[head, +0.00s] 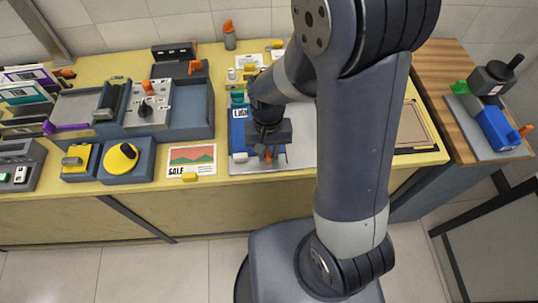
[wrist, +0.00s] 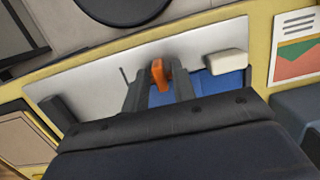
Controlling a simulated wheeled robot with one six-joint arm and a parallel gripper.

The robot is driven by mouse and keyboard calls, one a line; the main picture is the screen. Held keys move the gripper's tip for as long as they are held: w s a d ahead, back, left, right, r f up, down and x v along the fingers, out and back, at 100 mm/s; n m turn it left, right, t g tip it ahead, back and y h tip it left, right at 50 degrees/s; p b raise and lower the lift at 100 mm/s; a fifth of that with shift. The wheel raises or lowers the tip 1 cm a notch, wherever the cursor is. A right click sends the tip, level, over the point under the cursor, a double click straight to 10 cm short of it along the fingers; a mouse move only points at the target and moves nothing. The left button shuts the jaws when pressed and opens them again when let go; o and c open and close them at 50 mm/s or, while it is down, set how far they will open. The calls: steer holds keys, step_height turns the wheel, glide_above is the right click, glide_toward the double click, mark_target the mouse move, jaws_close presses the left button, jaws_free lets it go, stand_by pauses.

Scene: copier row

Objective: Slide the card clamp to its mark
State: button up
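A pale metal plate (head: 292,155) with a blue sheet (head: 237,133) lies near the counter's front edge. An orange upright handle, which I take to be the card clamp (wrist: 159,74), stands over it. My gripper (wrist: 158,80) points down at the plate in the wrist view, its two dark fingers against both sides of the orange handle. In the head view my gripper (head: 267,154) shows only a bit of orange at its tips. A white block (wrist: 227,62) lies beside the blue area, apart from my fingers. The clamp's lower part is hidden, and I cannot make out a mark.
A SALE card (head: 191,155) lies left of the plate. A blue-grey machine (head: 200,117) and a yellow round dial (head: 121,157) stand farther left. A framed brown panel (head: 414,128) lies right. A wooden side counter (head: 445,65) holds a blue device (head: 497,127).

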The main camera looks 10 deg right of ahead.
mark_target(271, 174)
steer(key=shift+s+f, duration=0.55)
steer(key=shift+f, duration=0.1)
jaws_close()
steer(key=shift+s, duration=1.15)
steer(key=o, duration=0.5)
jaws_free()
steer(key=shift+w+a+r+p, duration=0.1)
steer(key=shift+w+r+p, duration=0.05)
steer(key=shift+r+p, duration=1.1)
steer(key=shift+w+r+p, duration=0.15)
steer(key=shift+r+p, duration=0.85)
steer(key=shift+r, duration=0.45)
